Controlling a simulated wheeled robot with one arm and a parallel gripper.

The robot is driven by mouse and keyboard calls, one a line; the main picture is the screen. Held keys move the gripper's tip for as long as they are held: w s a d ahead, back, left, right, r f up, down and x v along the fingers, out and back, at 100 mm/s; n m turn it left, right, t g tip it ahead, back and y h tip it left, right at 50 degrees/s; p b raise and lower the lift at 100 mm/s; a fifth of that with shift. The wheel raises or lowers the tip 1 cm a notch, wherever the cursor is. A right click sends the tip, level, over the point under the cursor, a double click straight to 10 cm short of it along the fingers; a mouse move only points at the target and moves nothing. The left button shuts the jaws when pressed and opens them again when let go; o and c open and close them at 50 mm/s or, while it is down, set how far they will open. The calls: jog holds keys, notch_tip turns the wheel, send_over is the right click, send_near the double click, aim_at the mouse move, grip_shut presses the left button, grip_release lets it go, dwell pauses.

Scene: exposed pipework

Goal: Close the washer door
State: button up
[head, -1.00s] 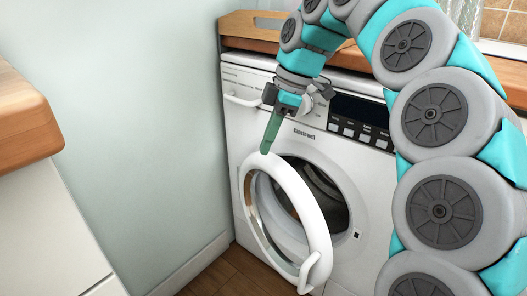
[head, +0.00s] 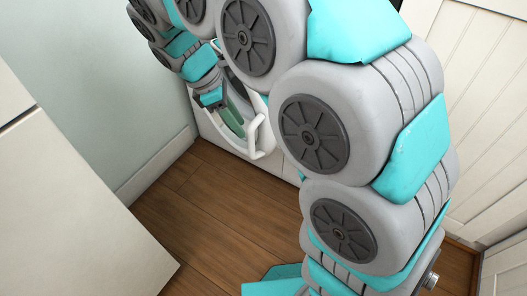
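The white washer (head: 212,132) stands against the far wall, its upper part hidden behind my arm. Its round white door (head: 256,128) shows only in part, with the handle (head: 264,152) at its lower right. The door looks ajar, but how far is hard to tell. The finger gap cannot be made out.
A white cabinet (head: 60,190) fills the left side. A white panelled front (head: 475,100) stands at the right. Bare wooden floor (head: 205,215) lies between the cabinet and the washer. A pale wall with a skirting board (head: 155,167) runs along the left of the washer.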

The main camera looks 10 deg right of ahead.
aim_at(251, 142)
jog(key=b+x, duration=0.1)
jog(key=x, duration=0.7)
jog(key=shift+c, duration=0.3)
grip_shut()
dwell(1.1)
